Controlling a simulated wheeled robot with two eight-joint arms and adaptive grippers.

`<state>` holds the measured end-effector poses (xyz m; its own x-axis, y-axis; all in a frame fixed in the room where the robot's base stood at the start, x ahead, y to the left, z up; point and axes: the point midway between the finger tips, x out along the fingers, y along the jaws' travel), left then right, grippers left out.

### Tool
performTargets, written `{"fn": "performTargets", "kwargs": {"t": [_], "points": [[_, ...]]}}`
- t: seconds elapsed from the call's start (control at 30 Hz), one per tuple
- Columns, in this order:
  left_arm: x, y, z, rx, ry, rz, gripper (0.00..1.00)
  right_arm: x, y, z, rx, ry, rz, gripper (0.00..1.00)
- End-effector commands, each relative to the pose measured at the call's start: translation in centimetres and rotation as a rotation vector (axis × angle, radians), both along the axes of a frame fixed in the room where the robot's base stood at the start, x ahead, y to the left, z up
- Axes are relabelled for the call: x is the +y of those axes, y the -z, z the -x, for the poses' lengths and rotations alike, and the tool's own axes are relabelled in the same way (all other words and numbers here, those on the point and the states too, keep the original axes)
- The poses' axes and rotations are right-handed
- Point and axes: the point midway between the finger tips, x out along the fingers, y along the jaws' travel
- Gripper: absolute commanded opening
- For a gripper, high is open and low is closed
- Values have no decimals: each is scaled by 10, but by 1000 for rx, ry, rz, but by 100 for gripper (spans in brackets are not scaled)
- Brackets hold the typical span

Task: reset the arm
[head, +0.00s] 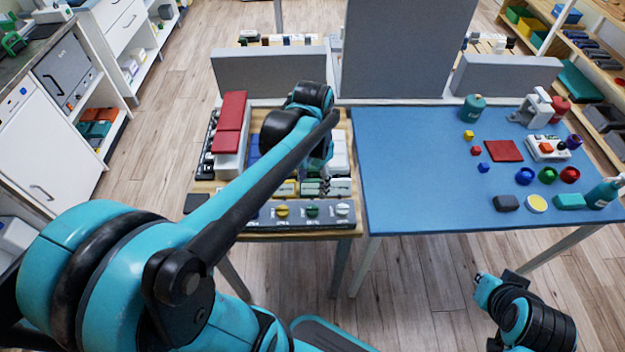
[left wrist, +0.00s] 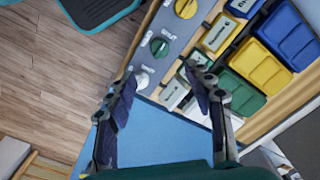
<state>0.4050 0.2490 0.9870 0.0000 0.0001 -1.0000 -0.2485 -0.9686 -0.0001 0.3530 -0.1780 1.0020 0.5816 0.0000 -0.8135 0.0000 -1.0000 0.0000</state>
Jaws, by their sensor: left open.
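My left arm reaches from the lower left over the wooden table (head: 205,187). My left gripper (head: 324,183) hangs at the table's right part, close to the blue table. In the left wrist view the left gripper (left wrist: 160,92) has its two dark fingers spread apart with nothing between them. Below them are the grey knob panel (left wrist: 170,38) and its white knob (left wrist: 142,78). The arm hides part of the wooden table in the head view. Links of my right arm show at the lower right; its fingers cannot be made out.
The knob panel (head: 262,216) lies along the front edge, with yellow, green and white knobs. A red box (head: 231,110) and coloured bins stand behind it. The blue table (head: 405,175) holds several small objects at its right; its left part is clear. Grey screens (head: 270,72) stand behind.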

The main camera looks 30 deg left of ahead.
Motion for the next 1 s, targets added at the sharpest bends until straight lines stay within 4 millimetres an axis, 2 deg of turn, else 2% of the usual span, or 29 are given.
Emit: {"fn": "performTargets", "kwargs": {"t": [0.53, 0.8, 1.0], "points": [[-5, -2, 4, -33, -11, -6, 52, 0, 0, 0, 0, 0, 0, 0], [-41, -14, 31, -315, -120, -9, 52, 0, 0, 0, 0, 0, 0, 0], [-62, -15, 46, -521, -203, 40, 52, 0, 0, 0, 0, 0, 0, 0]]}}
